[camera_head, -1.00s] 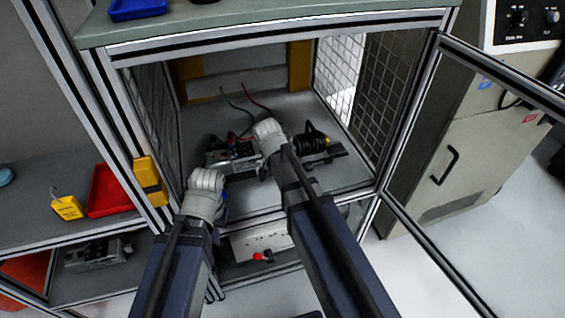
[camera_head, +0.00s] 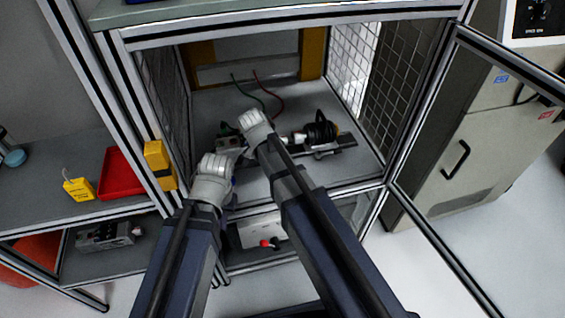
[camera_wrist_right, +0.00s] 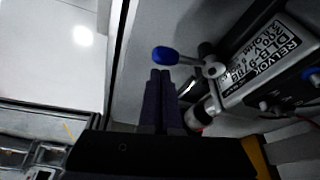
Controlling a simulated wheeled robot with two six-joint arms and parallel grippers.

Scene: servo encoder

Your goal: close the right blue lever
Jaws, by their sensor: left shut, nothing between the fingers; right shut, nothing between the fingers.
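A lever with a blue knob (camera_wrist_right: 165,56) shows in the right wrist view, its metal rod running right to a pivot on a labelled grey device (camera_wrist_right: 268,58). My right gripper (camera_wrist_right: 160,75) is shut and empty, its fingertips just below the blue knob; I cannot tell whether they touch. A second blue knob (camera_wrist_right: 312,75) is cut by the right edge. In the head view the device (camera_head: 228,140) sits on the cabinet shelf, partly covered by my wrists. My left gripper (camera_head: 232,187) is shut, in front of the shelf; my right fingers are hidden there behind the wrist.
The cabinet's metal frame (camera_head: 120,100) and mesh side wall (camera_head: 400,90) bound the space. A black coil part (camera_head: 320,130) lies right of the device. Red and green wires (camera_head: 265,90) run behind. The glazed door (camera_head: 470,160) stands open at right.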

